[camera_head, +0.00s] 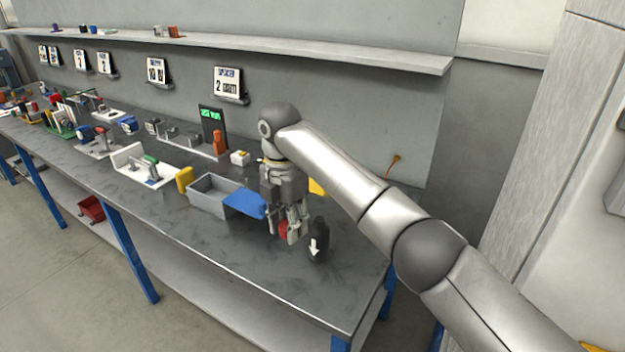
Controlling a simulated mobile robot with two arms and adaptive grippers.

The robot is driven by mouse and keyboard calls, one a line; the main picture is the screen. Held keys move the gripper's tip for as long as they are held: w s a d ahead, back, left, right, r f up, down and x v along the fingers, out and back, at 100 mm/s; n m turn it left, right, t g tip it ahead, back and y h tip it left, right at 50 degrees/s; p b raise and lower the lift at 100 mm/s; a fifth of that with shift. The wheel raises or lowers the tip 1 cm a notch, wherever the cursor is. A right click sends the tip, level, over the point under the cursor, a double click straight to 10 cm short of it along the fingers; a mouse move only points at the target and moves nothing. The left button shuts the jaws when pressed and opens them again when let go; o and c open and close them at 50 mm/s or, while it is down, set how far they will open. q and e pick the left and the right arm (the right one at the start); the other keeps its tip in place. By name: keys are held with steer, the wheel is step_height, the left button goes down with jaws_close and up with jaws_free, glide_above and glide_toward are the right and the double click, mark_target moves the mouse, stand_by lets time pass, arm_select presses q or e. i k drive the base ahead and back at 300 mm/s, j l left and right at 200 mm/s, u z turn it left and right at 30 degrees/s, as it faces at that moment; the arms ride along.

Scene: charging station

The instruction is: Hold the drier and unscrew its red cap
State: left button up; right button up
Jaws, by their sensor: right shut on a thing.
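The drier (318,243) is a dark, rounded body with a white arrow on it, near the right end of the grey workbench. Its red cap (283,229) shows to the left of the dark body, between the fingers of my right gripper. My right gripper (287,232) points down and is shut on the red cap. A finger covers the place between cap and body, so I cannot tell whether they are joined. My left gripper is not in view.
A grey bin (208,194) with a blue piece (245,204) at its right edge stands left of my right gripper. A yellow block (184,179) is beside the bin. Several stations line the bench (250,277) farther left. Its front right area is clear.

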mark_target(319, 232)
steer(key=i+j+z, duration=0.15)
steer(key=i+j, duration=0.7)
steer(key=i+j+z, duration=0.15)
steer(key=i+j, duration=0.65)
steer(key=j, duration=0.1)
